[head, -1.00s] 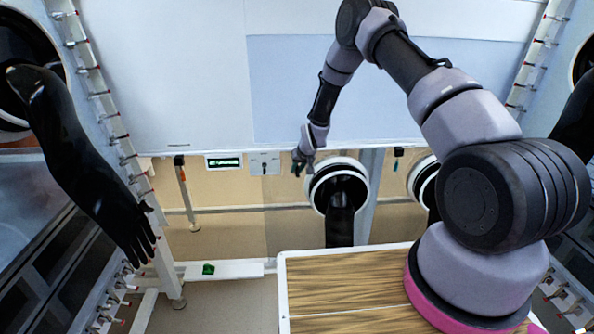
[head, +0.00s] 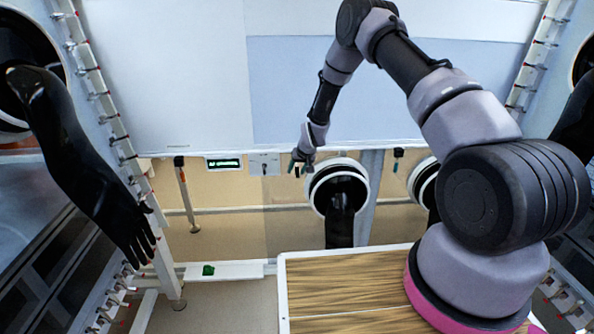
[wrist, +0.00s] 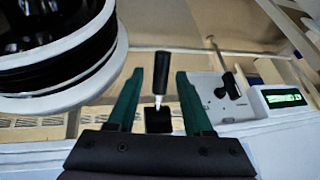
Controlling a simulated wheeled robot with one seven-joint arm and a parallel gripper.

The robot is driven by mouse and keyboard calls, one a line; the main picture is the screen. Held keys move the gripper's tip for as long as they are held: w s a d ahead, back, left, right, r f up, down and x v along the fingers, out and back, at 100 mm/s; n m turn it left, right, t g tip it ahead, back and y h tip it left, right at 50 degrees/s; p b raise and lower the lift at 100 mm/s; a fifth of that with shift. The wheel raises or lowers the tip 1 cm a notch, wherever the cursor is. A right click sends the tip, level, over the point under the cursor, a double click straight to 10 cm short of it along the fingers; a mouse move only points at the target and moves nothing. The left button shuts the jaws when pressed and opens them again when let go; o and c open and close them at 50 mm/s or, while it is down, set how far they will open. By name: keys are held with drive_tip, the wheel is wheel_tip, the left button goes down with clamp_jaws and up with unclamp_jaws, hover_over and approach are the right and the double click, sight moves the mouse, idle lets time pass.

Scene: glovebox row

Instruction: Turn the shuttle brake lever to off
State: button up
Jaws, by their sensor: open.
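My gripper (head: 294,163) is at the panel row below the large pale board, just above and left of a round black-and-white glove port (head: 338,186). In the wrist view my gripper (wrist: 158,74) is open, with its two green fingers apart. Between them shows a small lever with a black handle (wrist: 161,70), a white stem and a black base (wrist: 158,120). No label on it can be read, and I cannot tell whether the fingers touch it. A light switch plate (wrist: 216,97) with a black knob is beside it; this plate (head: 264,163) also shows in the head view.
A green-lit display (head: 224,163) is left of the plate. A black glove (head: 70,150) hangs at the left. A wood-topped table (head: 345,285) stands in front, and a green object (head: 208,269) lies on a white ledge (head: 235,270).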

drive_tip(key=v, duration=1.1)
drive_tip(key=shift+w, duration=0.1)
